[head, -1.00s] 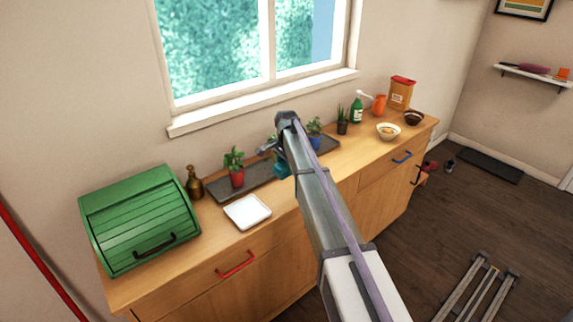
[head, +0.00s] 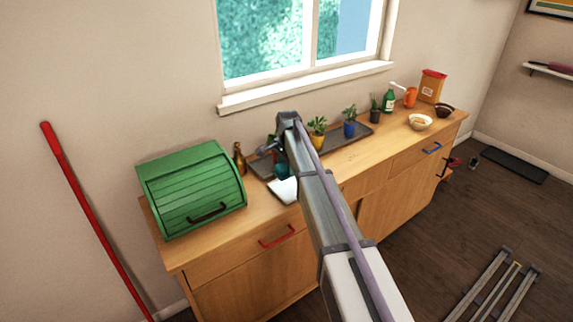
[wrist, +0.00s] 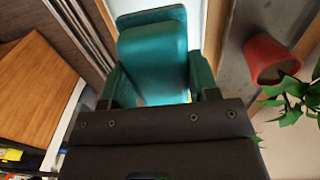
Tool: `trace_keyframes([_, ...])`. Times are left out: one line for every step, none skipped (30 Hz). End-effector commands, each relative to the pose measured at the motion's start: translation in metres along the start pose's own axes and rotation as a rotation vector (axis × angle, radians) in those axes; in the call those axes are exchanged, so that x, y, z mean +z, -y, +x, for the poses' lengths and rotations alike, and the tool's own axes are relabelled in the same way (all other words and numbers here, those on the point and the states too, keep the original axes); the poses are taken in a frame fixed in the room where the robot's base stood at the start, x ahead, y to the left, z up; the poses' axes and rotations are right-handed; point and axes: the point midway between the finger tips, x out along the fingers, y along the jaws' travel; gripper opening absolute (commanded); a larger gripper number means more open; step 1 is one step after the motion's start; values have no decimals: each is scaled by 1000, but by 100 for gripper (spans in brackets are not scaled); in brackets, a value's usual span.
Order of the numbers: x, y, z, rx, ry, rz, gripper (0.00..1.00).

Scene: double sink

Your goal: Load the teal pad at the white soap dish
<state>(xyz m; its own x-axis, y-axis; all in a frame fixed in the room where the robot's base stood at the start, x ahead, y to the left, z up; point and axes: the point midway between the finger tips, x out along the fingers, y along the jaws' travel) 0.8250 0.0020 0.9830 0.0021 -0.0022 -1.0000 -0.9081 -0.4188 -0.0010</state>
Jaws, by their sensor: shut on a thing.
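The teal pad (wrist: 152,62) is a rounded block between the jaws of my gripper (wrist: 156,84) in the wrist view. My gripper is shut on it. In the head view the pad (head: 281,171) shows as a small teal patch below my gripper (head: 277,152), held above the counter. The white soap dish (head: 283,189) is a flat square dish on the counter; my arm hides its right side. In the picture the pad lies just above the dish's far edge; I cannot tell the height between them.
A dark tray (head: 336,143) behind holds potted plants, including a yellow pot (head: 318,143) and a blue pot (head: 350,129). A red pot (wrist: 268,58) is close to my gripper. A green bread box (head: 192,190) and brass bottle (head: 239,158) stand left of the dish.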

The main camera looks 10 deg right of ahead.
Motion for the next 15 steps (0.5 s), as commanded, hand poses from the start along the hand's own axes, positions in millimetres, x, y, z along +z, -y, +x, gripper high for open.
trace_keyframes([-1,0,1,0,0,0,36])
trace_keyframes([0,0,3,0,0,0,36])
trace_keyframes([0,0,5,0,0,0,36])
trace_keyframes([0,0,8,0,0,0,36])
trace_keyframes([0,0,10,0,0,-1,36])
trace_keyframes([0,0,15,0,0,-1,36])
trace_keyframes([0,0,19,0,0,-1,36])
trace_keyframes([0,0,23,0,0,-1,36])
trace_keyframes([0,0,28,0,0,-1,36])
trace_keyframes([0,0,33,0,0,-1,36])
trace_keyframes([0,0,37,0,0,-1,36])
trace_keyframes([0,0,43,0,0,-1,36])
trace_keyframes([0,0,47,0,0,-1,36])
trace_keyframes([0,0,51,0,0,-1,36])
trace_keyframes([0,0,55,0,0,-1,36])
